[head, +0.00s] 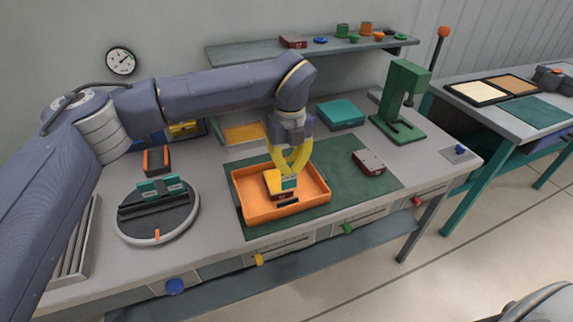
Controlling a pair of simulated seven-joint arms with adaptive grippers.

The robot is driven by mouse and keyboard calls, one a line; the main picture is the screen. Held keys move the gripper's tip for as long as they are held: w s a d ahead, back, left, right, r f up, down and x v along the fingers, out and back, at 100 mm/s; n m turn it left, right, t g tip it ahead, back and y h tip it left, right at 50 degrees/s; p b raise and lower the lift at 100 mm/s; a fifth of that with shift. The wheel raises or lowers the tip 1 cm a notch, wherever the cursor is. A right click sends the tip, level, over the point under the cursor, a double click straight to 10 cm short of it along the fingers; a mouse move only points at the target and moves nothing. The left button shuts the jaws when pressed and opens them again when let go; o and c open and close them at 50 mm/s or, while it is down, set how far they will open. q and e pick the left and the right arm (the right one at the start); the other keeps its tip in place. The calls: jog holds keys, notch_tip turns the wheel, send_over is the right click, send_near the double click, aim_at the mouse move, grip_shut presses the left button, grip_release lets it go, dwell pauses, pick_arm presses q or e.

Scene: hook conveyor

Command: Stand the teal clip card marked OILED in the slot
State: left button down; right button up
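My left gripper (289,172) has yellow fingers and points down over the orange tray (250,217). Its fingertips are closed together on a small teal card (289,183), whose lower part looks pale. The card is upright, at a yellow and red block (272,185) inside the tray; I cannot tell whether it sits in a slot there. Any lettering on it is too small to read. More teal cards (160,186) with pale labels stand in a black rack on a round grey turntable (127,236) at the left. My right gripper is not in view.
The tray lies on a green mat (350,199). A dark red box (369,162) lies right of it. A teal box (340,114) and a green press (402,105) stand behind. An orange and black block (157,160) is behind the turntable.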

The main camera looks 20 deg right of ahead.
aim_at(289, 182)
pick_arm(q)
jog(key=shift+f, duration=2.8)
jog(key=shift+f, duration=1.85)
dwell(1.5)
jog(key=c, duration=2.1)
grip_release()
jog(key=shift+c, duration=0.2)
jog(key=o, duration=0.6)
